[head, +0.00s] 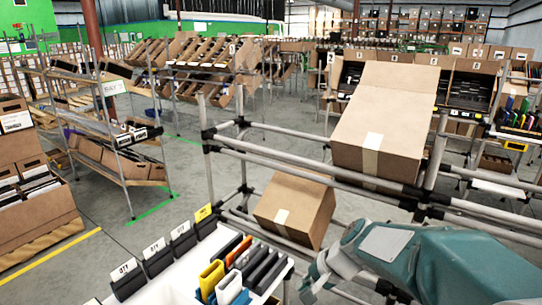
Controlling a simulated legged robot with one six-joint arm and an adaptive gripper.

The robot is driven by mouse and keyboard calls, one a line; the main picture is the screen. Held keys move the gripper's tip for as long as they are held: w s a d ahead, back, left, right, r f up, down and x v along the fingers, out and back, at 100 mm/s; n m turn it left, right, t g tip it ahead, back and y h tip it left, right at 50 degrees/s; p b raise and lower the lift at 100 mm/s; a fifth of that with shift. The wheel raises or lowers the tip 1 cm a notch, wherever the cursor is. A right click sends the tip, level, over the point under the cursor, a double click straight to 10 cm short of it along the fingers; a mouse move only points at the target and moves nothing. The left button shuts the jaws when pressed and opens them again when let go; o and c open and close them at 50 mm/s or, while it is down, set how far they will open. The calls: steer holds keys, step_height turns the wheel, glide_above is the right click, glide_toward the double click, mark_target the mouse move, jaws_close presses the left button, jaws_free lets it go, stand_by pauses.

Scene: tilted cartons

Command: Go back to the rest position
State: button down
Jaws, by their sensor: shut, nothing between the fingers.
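My teal arm (430,262) fills the lower right corner, with a light grey plate on its upper side. Its paler end part points left and down, near the grey pipe rack. A large brown carton (385,115) lies tilted on the rack. A smaller brown carton (293,207) sits tilted lower on the rack, left of my arm. Both cartons have a light tape strip.
Grey rack pipes (300,165) run close behind and beside my arm. A white tray (180,290) with several colored and black cases stands at the lower left. Shelves (120,150) with cartons stand further left. Grey floor (165,235) is open between them.

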steer(key=s+d+r+n+t+h, duration=0.1)
steer(key=s+d+r+n+h, duration=0.2)
steer(key=s, duration=0.5)
steer(key=s+d+r+n+t+h, duration=0.1)
steer(key=s+d+r+n, duration=0.3)
steer(key=s, duration=0.5)
steer(key=shift+s+d+r+t+h, duration=0.2)
steer(key=shift+d+r+t+h, duration=0.3)
steer(key=shift+h, duration=0.4)
steer(key=shift+d, duration=0.1)
